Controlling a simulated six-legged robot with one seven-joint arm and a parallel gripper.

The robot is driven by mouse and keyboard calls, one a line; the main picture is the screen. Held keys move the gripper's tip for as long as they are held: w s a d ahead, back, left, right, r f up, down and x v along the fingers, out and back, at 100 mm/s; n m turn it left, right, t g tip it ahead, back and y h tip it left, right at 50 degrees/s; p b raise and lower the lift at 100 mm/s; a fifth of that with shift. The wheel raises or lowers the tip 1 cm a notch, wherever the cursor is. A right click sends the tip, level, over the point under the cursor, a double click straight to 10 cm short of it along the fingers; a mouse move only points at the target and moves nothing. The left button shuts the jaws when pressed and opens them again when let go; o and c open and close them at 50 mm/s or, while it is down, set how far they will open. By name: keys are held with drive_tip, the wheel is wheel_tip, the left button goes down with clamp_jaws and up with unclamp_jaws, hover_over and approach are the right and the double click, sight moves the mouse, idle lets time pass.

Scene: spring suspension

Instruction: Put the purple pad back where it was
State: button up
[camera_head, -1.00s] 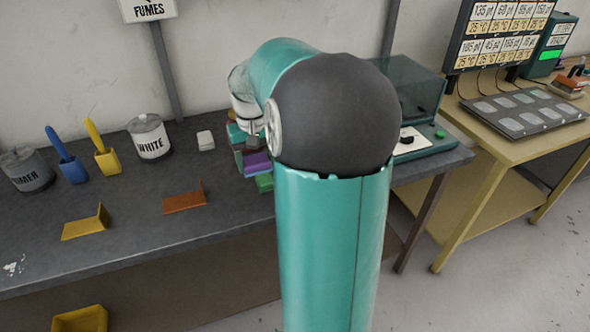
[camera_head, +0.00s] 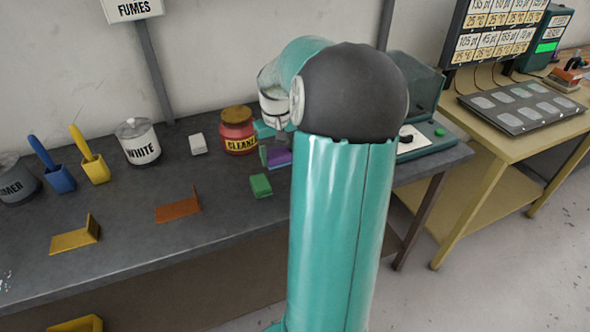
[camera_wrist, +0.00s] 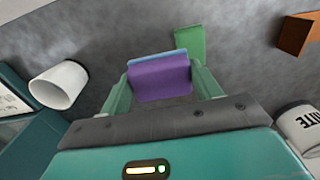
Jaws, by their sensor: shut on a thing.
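The purple pad (camera_head: 279,158) is in my gripper (camera_head: 276,150), right of and behind the green pad. In the wrist view the purple pad (camera_wrist: 160,80) sits between the two green fingers of my gripper (camera_wrist: 162,84), which is shut on it. A light blue strip (camera_wrist: 157,57) runs along its far edge; I cannot tell whether it is part of the pad. The green pad (camera_head: 261,185) lies on the bench, apart from the purple one; it also shows in the wrist view (camera_wrist: 190,41). My arm hides part of the bench behind the gripper.
On the bench (camera_head: 110,225) stand a red cleaner jar (camera_head: 238,130), a white block (camera_head: 198,144), a WHITE pot (camera_head: 138,143), an orange bracket (camera_head: 178,206) and a yellow bracket (camera_head: 76,236). A white cup (camera_wrist: 58,86) and a teal machine (camera_head: 420,140) are near my gripper.

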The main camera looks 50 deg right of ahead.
drive_tip(key=d+f, duration=0.1)
drive_tip(key=s+d+f, duration=0.1)
drive_tip(key=d+f, duration=0.2)
drive_tip(key=f, duration=0.1)
drive_tip(key=shift+s+d+f, duration=0.2)
drive_tip(key=shift+s+d, duration=0.15)
drive_tip(key=f, duration=0.3)
drive_tip(key=shift+s+d+f, duration=0.1)
drive_tip(key=shift+d, duration=0.2)
drive_tip(key=shift+f, duration=0.3)
drive_tip(key=shift+f, duration=0.15)
drive_tip(key=o, duration=0.9)
